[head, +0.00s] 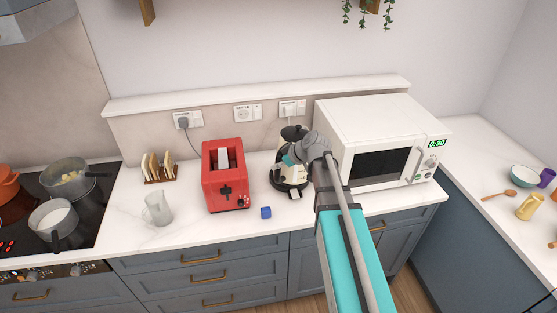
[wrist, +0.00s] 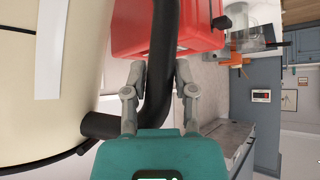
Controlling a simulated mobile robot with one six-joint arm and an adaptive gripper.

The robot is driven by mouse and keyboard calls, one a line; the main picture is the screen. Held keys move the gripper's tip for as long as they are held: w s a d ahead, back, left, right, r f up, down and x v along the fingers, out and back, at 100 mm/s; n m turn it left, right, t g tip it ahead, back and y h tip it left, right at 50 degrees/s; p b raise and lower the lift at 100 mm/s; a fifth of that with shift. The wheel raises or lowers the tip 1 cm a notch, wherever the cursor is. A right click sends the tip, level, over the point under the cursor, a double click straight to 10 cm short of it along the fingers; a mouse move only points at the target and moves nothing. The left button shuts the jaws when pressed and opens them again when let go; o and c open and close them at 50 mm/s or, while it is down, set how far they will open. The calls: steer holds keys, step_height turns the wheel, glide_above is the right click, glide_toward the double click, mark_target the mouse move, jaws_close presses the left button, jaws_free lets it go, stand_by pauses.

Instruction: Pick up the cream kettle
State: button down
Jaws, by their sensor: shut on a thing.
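The cream kettle (head: 294,137) stands upright on its black base (head: 282,184) on the white counter, between the red toaster and the microwave. My arm hides its right part. In the wrist view the kettle's cream body (wrist: 45,100) with a pale strip fills the left side. Its black handle (wrist: 160,30) runs down the middle. My gripper (wrist: 160,75) is shut on this handle, one finger on each side. In the head view my gripper (head: 288,158) is small and partly covered by my wrist, at the kettle's side.
The red toaster (head: 225,180) is close on the left, the white microwave (head: 385,130) close on the right. Pots stand on the hob (head: 75,215). A ledge (head: 250,95) runs behind.

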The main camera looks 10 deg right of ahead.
steer(key=shift+s+a+r+p, duration=0.1)
steer(key=shift+s+r+p, duration=0.25)
steer(key=shift+s, duration=0.45)
steer(key=shift+s+r+p, duration=0.3)
steer(key=shift+s+r, duration=0.1)
steer(key=shift+s, duration=0.35)
steer(key=shift+s+a+r+p, duration=0.1)
steer(key=shift+s+r+p, duration=0.25)
steer(key=shift+s, duration=0.45)
steer(key=shift+s+r, duration=0.1)
steer(key=shift+s, duration=0.05)
steer(key=shift+s, duration=0.1)
